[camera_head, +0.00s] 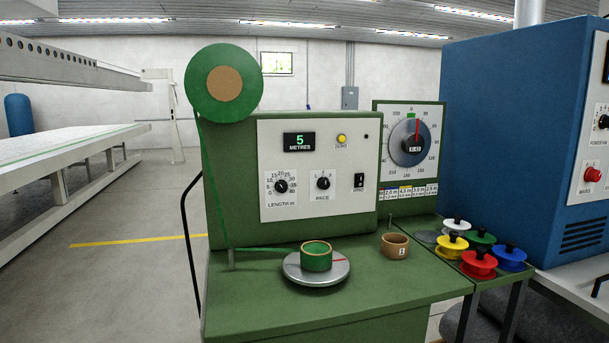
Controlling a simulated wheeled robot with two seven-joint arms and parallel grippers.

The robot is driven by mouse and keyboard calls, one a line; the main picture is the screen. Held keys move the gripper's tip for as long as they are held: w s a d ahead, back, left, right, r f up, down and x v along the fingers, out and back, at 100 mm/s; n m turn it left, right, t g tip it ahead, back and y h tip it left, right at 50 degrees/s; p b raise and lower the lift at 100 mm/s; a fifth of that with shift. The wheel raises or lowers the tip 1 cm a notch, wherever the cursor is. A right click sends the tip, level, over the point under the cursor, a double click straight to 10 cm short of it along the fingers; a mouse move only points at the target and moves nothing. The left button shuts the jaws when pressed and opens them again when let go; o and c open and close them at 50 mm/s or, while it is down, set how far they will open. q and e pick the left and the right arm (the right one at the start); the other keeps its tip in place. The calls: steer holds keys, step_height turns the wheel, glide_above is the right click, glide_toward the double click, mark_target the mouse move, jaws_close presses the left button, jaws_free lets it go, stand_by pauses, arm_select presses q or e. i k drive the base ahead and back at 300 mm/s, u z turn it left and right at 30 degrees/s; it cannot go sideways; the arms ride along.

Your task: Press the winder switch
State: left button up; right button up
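The green winder machine (230,180) stands in the middle of the head view. Its white front panel (340,200) carries a black rocker switch (359,181) at the right end of the lower row, with a small label under it that is hard to read. Left of the switch are the price knob (323,183) and the length knob (281,186). Above them are a display (299,142) reading 5 metres and a yellow zero button (341,138). Neither gripper is in view, and nothing covers the switch.
Below the panel, a turntable (315,281) holds a green roll (316,258). A brown cup (394,246) and several coloured spools (478,264) stand to the right. A large blue cabinet (500,130) stands at the right. A green tape reel (243,64) rises above the machine.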

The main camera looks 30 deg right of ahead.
mark_target(360, 178)
steer(key=u, duration=1.7)
steer(key=k, duration=1.15)
steer(key=z, duration=1.65)
steer(key=i, duration=0.5)
steer(key=z, duration=0.05)
